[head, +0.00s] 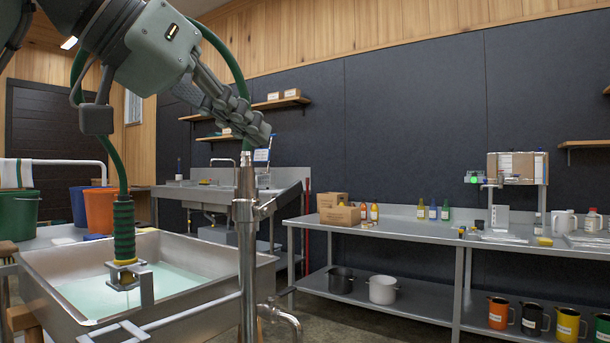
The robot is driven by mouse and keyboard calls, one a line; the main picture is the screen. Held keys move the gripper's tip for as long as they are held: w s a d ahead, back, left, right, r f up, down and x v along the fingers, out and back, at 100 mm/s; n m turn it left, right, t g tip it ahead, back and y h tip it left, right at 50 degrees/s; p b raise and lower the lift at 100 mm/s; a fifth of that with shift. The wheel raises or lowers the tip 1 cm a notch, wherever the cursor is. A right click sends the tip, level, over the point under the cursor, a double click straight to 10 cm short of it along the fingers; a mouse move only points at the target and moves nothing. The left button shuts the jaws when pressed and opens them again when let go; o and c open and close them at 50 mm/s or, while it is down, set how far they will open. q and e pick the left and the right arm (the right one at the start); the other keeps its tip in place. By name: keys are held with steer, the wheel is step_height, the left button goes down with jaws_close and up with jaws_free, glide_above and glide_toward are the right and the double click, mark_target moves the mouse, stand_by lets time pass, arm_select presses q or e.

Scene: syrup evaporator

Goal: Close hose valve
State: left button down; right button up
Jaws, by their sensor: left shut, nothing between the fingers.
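A metal standpipe (247,262) rises at the front edge of the steel basin. A valve with a small lever handle (268,207) sits on its upper part, the lever pointing up and to the right. The green hose (230,55) arches behind my left arm, and its other end hangs with a ribbed grip (124,230) and a nozzle over the basin. My left gripper (262,133) reaches in from the upper left, shut and empty, above the valve and near the pipe's top. It hides part of the hose. My right gripper is out of view.
The steel basin (200,300) holds pale green liquid. Orange (99,208) and green (20,214) buckets stand at the left. A steel bench (400,225) with bottles and boxes runs along the right wall. A sink unit (225,192) stands behind.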

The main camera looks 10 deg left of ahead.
arm_select(q)
steer(key=a+r+t+y, duration=0.1)
steer(key=a+r+y, duration=0.1)
steer(key=a, duration=0.1)
steer(key=b, duration=0.1)
glide_toward(294, 183)
steer(key=w, duration=0.2)
steer(key=w+d, duration=0.1)
steer(key=shift+w+d+r, duration=0.15)
steer(key=shift+w+r, duration=0.1)
steer(key=shift+r, duration=0.1)
steer(key=shift+w+d+f+b, duration=0.1)
steer(key=shift+w+f+b, duration=0.1)
steer(key=shift+f, duration=0.35)
steer(key=shift+w+f+b, duration=0.15)
steer(key=shift+f+b, duration=0.05)
steer(key=shift+f, duration=0.4)
steer(key=shift+w+d+f, duration=0.15)
steer(key=shift+w+f, duration=0.1)
steer(key=shift+f, duration=0.35)
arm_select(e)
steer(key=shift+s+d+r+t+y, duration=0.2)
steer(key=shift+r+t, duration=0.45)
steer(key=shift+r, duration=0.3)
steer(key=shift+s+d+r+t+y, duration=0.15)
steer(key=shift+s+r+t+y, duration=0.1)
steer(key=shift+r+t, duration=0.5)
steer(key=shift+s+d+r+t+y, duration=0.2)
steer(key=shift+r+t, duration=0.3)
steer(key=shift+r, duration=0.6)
